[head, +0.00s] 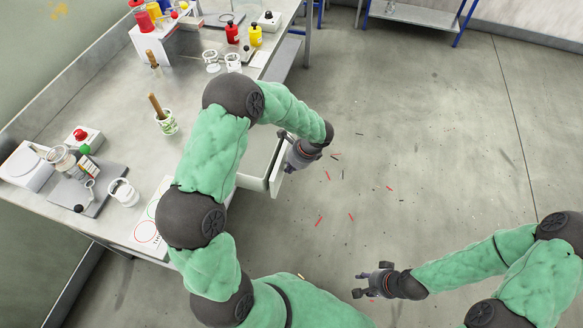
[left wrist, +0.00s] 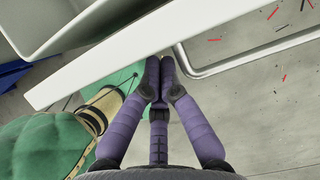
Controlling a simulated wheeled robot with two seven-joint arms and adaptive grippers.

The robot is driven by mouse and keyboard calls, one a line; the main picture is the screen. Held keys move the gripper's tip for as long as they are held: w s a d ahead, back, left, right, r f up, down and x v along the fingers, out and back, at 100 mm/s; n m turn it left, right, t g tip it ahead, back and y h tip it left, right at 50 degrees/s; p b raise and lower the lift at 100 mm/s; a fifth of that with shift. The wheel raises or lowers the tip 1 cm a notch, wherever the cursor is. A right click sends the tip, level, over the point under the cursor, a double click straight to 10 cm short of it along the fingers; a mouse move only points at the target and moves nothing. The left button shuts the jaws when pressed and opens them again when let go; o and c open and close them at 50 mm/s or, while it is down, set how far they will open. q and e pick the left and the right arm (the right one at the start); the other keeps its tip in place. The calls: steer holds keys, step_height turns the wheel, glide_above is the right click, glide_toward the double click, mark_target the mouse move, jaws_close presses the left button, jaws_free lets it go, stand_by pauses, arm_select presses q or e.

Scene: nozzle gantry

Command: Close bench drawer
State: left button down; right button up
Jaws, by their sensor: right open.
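The bench drawer (head: 256,163) is a light grey tray sticking out from the bench's right side, partly open. Its white front panel (left wrist: 150,50) crosses the left wrist view, with a grey metal bar handle (left wrist: 254,56) on its outer side. My left gripper (head: 289,142) is at the drawer front. In the left wrist view its two fingers (left wrist: 159,78) are together, with nothing visible between them. Their tips are at the panel beside the handle's left end; I cannot tell if they touch it. My right gripper (head: 369,282) is open and empty above the floor, away from the drawer.
The bench top (head: 110,95) holds a green-and-white pot with a brown stick (head: 165,122), a white cup (head: 124,193), a white box with a red button (head: 84,140) and several bottles. My left arm hides part of the bench. Small red and black bits lie on the open floor (head: 430,150).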

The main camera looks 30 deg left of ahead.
arm_select(q)
steer(key=p, duration=0.2)
glide_above(242, 167)
steer(key=a, duration=0.1)
steer(key=shift+w, duration=0.15)
steer(key=d, duration=0.2)
steer(key=w+d, duration=0.1)
steer(key=d, duration=0.1)
steer(key=s+p+v, duration=0.1)
steer(key=p+v, duration=0.2)
steer(key=v, duration=0.7)
steer(key=w+d+f+g+y+p, duration=0.1)
steer(key=d+f+y, duration=0.2)
steer(key=d+y, duration=0.15)
steer(key=b+x, duration=0.3)
steer(key=x, duration=0.7)
steer(key=shift+w+a+f, duration=0.1)
steer(key=shift+a+f, duration=0.1)
steer(key=shift+a, duration=0.05)
steer(key=shift+s+a+r, duration=0.1)
steer(key=shift+a, duration=0.5)
steer(key=shift+s+a+r, duration=0.1)
steer(key=shift+s+a, duration=0.05)
steer(key=shift+a, duration=0.4)
steer(key=shift+s+a, duration=0.15)
steer(key=shift+a, duration=0.5)
steer(key=shift+r, duration=0.1)
